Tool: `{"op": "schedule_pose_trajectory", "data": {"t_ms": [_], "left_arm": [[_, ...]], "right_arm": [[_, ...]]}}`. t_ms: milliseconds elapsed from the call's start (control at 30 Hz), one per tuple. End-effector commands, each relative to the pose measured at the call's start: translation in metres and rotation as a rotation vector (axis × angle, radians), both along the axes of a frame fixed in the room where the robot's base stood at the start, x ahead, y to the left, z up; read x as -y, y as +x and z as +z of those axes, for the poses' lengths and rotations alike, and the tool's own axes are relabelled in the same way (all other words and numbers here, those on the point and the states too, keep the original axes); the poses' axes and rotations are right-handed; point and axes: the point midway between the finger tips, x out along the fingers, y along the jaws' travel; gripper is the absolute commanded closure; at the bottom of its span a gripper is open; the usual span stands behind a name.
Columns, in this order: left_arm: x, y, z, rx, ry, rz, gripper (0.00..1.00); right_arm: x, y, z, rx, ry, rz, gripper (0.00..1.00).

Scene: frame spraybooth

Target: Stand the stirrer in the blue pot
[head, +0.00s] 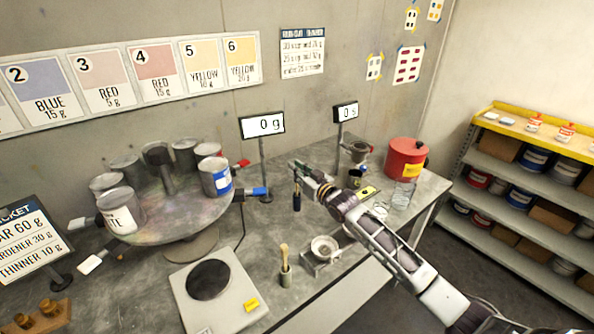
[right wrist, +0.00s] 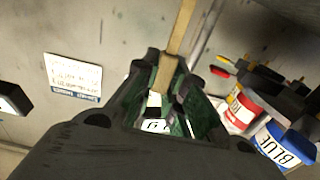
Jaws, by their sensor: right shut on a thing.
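The stirrer (right wrist: 180,35) is a flat tan wooden stick in the right wrist view. My right gripper (right wrist: 163,88) is shut on it, and the stick runs up out of the frame. In the head view my right gripper (head: 300,172) is above the bench, right of the turntable; I cannot make out the stick clearly there. The blue pot (head: 215,178) is a grey tin with a blue label at the turntable's right edge, left of my gripper and apart from it. Its BLUE label (right wrist: 283,147) shows at right in the wrist view. My left gripper is not in view.
The turntable (head: 165,215) carries several other tins, including a red-labelled one (right wrist: 240,108) beside the blue pot. Two display posts (head: 263,125) stand behind. A scale (head: 215,290), a small cup with a brush (head: 285,270) and a red canister (head: 404,160) are on the bench.

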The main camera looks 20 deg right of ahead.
Motion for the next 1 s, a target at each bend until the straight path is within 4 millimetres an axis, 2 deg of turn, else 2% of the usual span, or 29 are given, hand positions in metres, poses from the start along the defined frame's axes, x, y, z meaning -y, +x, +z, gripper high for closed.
{"op": "schedule_pose_trajectory", "data": {"t_ms": [100, 400, 567, 600, 767, 1000], "left_arm": [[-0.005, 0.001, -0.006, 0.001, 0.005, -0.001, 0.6], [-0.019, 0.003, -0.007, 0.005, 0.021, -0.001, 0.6], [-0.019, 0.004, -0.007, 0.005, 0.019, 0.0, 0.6], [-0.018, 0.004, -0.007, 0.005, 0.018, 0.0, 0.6], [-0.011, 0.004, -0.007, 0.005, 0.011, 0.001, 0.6], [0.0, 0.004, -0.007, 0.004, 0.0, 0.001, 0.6]], "right_arm": [[0.0, 0.0, -0.007, 0.0, 0.0, 0.0, 0.97], [0.0, 0.0, -0.009, 0.0, 0.0, 0.0, 0.97], [0.0, 0.0, -0.008, 0.0, 0.0, 0.0, 0.97], [0.0, 0.0, -0.008, 0.0, 0.0, 0.0, 0.82], [0.0, 0.0, -0.008, 0.0, 0.0, 0.0, 0.62], [0.0, 0.0, -0.008, 0.0, 0.0, 0.0, 0.62]]}}
